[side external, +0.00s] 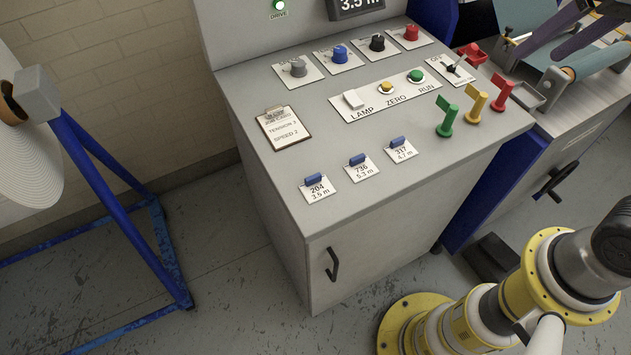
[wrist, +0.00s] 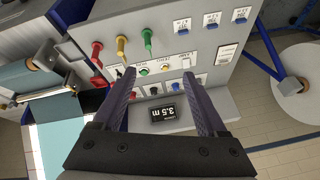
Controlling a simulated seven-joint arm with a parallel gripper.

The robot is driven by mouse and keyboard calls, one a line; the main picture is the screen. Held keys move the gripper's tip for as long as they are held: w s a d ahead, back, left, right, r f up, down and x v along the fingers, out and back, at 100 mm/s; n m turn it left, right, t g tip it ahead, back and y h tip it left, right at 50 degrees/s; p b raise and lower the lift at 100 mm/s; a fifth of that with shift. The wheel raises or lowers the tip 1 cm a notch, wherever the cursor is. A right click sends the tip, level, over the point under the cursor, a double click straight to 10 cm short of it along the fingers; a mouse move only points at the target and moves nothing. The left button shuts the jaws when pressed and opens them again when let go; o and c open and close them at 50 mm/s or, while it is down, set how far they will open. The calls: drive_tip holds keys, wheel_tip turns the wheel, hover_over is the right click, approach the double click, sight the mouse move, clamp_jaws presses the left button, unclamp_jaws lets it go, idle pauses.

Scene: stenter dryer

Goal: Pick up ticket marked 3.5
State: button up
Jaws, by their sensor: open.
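The ticket marked 204 and 3.5 m (side external: 318,192) lies on the grey console top near its front left corner, with a blue clip at its back edge. Beside it lie the 5.3 m ticket (side external: 362,172) and the 4.7 m ticket (side external: 402,153), with similar blue clips. In the wrist view, the 3.5 m ticket (wrist: 240,14) is the rightmost of the three at the top; its print is too small to read. My gripper (wrist: 158,72) is open and empty, above the console and apart from the tickets.
Green, yellow and red levers (side external: 475,105) stand right of the tickets. A clipboard (side external: 283,128) lies behind the 3.5 m ticket. Knobs (side external: 340,54) and a switch panel (side external: 385,93) sit farther back. A display (wrist: 163,112) reads 3.5 m. A blue frame (side external: 115,190) stands at left.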

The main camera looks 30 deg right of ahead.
drive_tip(key=w+a+g, duration=0.2)
drive_tip(key=w+a, duration=0.6)
drive_tip(key=w, duration=0.1)
drive_tip(key=n+g, duration=0.3)
hover_over(314, 178)
wheel_tip(314, 178, down, 13)
drive_tip(key=shift+h, duration=0.3)
drive_tip(key=f, duration=0.6)
drive_tip(key=shift+w+d+f, duration=0.15)
drive_tip(key=shift+d+f, duration=0.1)
drive_tip(key=shift+a+f, duration=0.15)
drive_tip(key=shift+f, duration=1.5)
drive_tip(key=shift+a+f, duration=0.1)
drive_tip(key=shift+f, duration=1.5)
drive_tip(key=shift+c, duration=0.3)
clamp_jaws()
